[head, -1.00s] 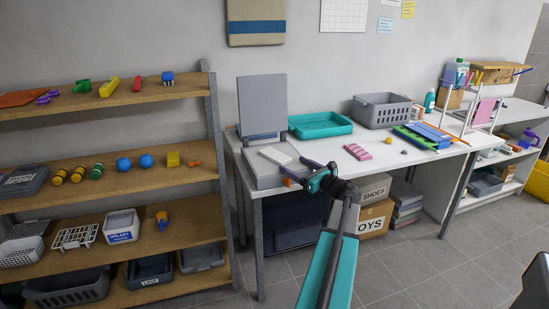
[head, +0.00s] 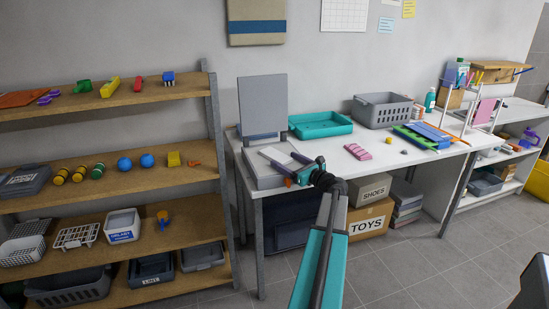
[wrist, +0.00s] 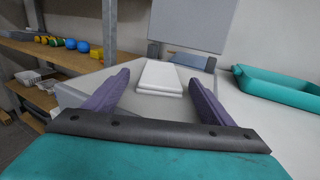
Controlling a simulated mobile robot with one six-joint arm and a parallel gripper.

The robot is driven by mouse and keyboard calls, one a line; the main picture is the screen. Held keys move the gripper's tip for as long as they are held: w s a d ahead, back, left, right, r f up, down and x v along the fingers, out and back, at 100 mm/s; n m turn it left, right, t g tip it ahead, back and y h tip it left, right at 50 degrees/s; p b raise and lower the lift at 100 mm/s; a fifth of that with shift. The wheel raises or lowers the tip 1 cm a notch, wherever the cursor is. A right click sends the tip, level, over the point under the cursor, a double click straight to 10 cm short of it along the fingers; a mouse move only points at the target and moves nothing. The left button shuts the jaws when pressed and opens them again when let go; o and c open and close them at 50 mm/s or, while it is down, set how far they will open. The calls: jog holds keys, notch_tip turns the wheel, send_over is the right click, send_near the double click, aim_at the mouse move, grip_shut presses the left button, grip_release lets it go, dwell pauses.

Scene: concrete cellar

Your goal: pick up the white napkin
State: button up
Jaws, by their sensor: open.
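The white napkin (head: 272,154) is a flat, folded white piece lying on top of the low grey box (head: 262,175) at the left end of the white table. In the wrist view the napkin (wrist: 160,77) lies ahead, between the lines of my two purple fingers. My gripper (head: 290,163) is over the front right of the grey box, close to the napkin, and it also shows in the wrist view (wrist: 158,80). Its jaws are open with nothing between them. I cannot tell its exact height above the box.
A grey upright panel (head: 263,104) stands behind the box. A teal tray (head: 320,131) and a grey basket (head: 383,118) stand at the back of the table, and a pink item (head: 357,152) lies to the right. A wooden shelf (head: 110,168) stands left of the table.

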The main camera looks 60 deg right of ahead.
jog(key=c, duration=1.2)
jog(key=shift+c, duration=0.2)
jog(key=shift+r, duration=0.15)
jog(key=shift+r, duration=0.85)
jog(key=shift+s+a+r, duration=0.1)
jog(key=shift+s+r, duration=0.05)
jog(key=shift+r, duration=0.7)
jog(key=s+a+r+b, duration=0.1)
jog(key=s+a, duration=0.8)
jog(key=s, duration=0.3)
jog(key=shift+s+a+r, duration=0.15)
jog(key=shift+s+a, duration=0.1)
jog(key=shift+w+a, duration=0.1)
